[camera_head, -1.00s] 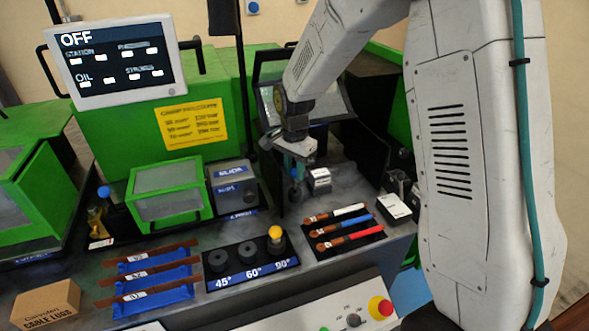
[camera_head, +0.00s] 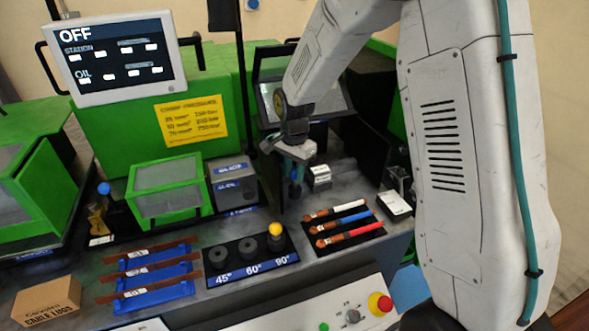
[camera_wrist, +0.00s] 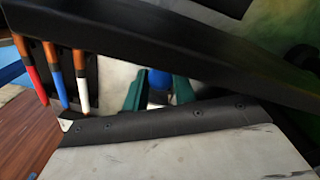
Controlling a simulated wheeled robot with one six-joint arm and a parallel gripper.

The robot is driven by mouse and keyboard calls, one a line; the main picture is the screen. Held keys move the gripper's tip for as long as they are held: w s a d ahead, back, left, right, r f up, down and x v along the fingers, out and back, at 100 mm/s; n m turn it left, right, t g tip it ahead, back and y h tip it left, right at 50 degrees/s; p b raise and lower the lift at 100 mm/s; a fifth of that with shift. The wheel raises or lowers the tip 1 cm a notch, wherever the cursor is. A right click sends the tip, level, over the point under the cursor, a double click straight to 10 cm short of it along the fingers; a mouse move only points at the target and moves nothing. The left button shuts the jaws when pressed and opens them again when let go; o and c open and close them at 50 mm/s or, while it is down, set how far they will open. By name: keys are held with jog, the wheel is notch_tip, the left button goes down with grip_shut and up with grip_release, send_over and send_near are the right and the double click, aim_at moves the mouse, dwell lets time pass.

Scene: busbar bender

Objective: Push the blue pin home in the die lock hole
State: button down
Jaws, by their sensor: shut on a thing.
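My gripper (camera_head: 296,183) points down over the dark bench, left of a small white-labelled block. In the wrist view its two teal fingers (camera_wrist: 158,92) are shut on the blue pin (camera_wrist: 158,79), whose round blue head shows between them.
A black tray with white, blue and red-handled tools (camera_head: 343,227) lies front right of my gripper. A green guard box (camera_head: 166,190) and grey block (camera_head: 233,181) are to the left.

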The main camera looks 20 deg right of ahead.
aim_at(294, 171)
jog(key=shift+f, duration=0.85)
jog(key=c, duration=1.1)
grip_release()
jog(key=shift+o, duration=0.2)
notch_tip(294, 171, up, 8)
jog(key=shift+f, duration=0.1)
